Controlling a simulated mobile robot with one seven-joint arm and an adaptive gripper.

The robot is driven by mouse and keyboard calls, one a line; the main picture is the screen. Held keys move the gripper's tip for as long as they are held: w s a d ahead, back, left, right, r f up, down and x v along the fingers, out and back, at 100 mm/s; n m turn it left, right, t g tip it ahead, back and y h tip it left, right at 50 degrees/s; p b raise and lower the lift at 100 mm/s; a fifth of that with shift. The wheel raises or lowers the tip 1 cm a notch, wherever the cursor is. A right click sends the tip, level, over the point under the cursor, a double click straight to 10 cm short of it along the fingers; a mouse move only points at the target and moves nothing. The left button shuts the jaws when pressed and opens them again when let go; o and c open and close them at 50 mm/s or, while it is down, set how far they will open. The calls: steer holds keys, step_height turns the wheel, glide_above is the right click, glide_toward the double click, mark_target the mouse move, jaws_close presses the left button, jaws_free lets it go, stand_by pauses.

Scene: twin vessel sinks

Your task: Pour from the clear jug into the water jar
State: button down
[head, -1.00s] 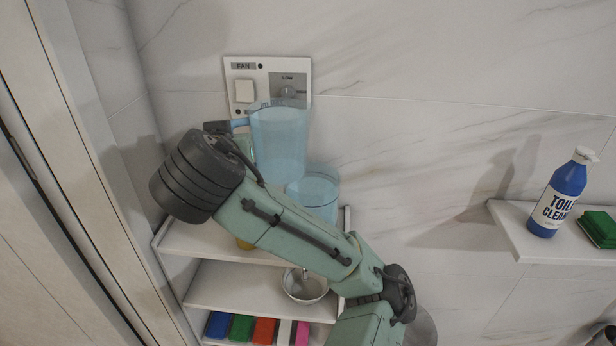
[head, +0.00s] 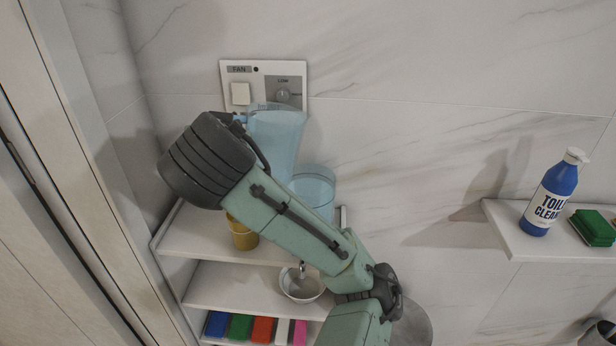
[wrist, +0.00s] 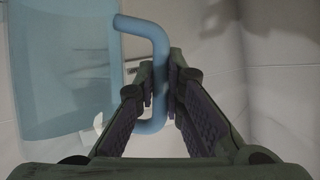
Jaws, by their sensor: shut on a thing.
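In the wrist view the jug (wrist: 65,70) fills the left side. My gripper (wrist: 160,90) is shut on its blue handle. In the head view my arm and wrist hide the fingers and part of the jug. The water jar (head: 316,187), also translucent light blue, stands on the top shelf, just below and right of the jug. My forearm hides its lower left part.
A fan panel (head: 290,70) is on the wall behind. A right-hand shelf (head: 505,222) holds a toilet cleaner bottle (head: 551,195) and green sponges (head: 592,228).

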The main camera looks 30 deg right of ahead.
steer(key=shift+r+m+y+p, duration=0.4)
steer(key=shift+r+m+p, duration=0.1)
steer(key=shift+r+p, duration=0.55)
stand_by(1.7)
steer(key=shift+d+r+m+y+p, duration=0.3)
steer(key=shift+r+m+y, duration=0.2)
steer(key=shift+m, duration=0.1)
stand_by(4.7)
